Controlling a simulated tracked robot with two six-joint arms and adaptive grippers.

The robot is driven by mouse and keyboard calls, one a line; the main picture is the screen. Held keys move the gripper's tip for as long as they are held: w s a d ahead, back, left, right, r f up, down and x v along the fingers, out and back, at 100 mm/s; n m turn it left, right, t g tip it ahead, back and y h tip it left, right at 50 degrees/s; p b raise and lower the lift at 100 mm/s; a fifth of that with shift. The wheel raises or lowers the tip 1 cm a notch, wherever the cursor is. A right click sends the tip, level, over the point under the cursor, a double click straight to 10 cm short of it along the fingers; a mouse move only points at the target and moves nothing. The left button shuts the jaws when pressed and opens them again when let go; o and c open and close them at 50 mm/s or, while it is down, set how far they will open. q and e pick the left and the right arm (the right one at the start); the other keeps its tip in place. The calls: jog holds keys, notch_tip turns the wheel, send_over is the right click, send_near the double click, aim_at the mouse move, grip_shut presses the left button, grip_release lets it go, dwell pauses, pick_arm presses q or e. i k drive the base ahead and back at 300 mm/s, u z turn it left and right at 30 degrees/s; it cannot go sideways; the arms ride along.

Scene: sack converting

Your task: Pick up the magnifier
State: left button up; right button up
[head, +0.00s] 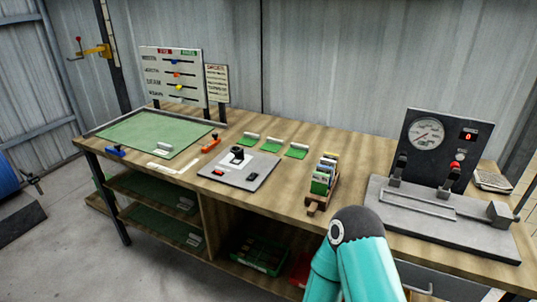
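A small black upright object with a pale top (237,154) stands on a light grey plate (225,180) near the front middle of the workbench. It may be the magnifier, but it is too small to be sure. A small red-and-black item (218,172) and a flat black item (252,177) also lie on the plate. Neither gripper shows. A teal arm link of mine rises at the bottom, right of centre, and its gripper is out of view.
The wooden workbench (300,218) carries a green mat (140,135), orange (211,143) and blue (115,151) tools, several green pads, and a wooden card holder (317,195). A gauge machine (436,150) fills the right end.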

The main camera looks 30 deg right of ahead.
aim_at(237, 151)
jog(key=z, duration=0.1)
jog(key=i, duration=0.9)
jog(key=z, duration=0.05)
